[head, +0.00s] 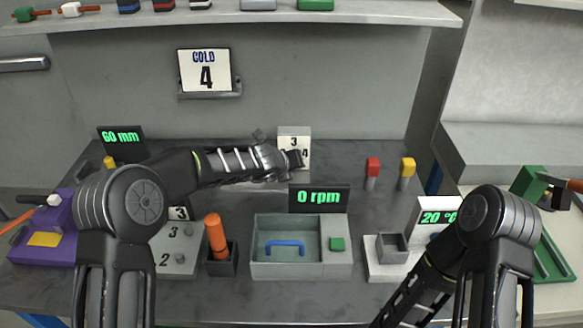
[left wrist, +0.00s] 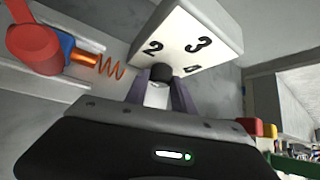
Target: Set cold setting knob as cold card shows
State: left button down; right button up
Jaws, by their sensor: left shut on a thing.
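The cold card (head: 205,70) hangs on the back wall and reads "COLD 4". A white dial block (head: 294,133) stands at the back middle of the table, with 3 and 4 showing. In the left wrist view the dial block (left wrist: 200,35) shows 2, 3 and part of a 4. My left gripper (head: 294,158) reaches it from the left. In the left wrist view my left gripper (left wrist: 160,88) is shut on the dark knob (left wrist: 162,72) at the block's face. Where the knob's mark points cannot be seen. My right gripper is out of view.
A grey panel (head: 170,260) with numbers and small knobs stands front left, beside an orange cylinder (head: 216,235) in a dark holder. A grey tray (head: 258,265) sits under a "0 rpm" display (head: 319,198).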

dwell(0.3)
pick_arm(q)
jog(key=c, duration=1.3)
grip_release()
jog(key=shift+c, duration=0.2)
jog(key=v, duration=0.7)
jog(key=shift+s+r+b, duration=0.25)
jog(key=shift+s+b, duration=0.1)
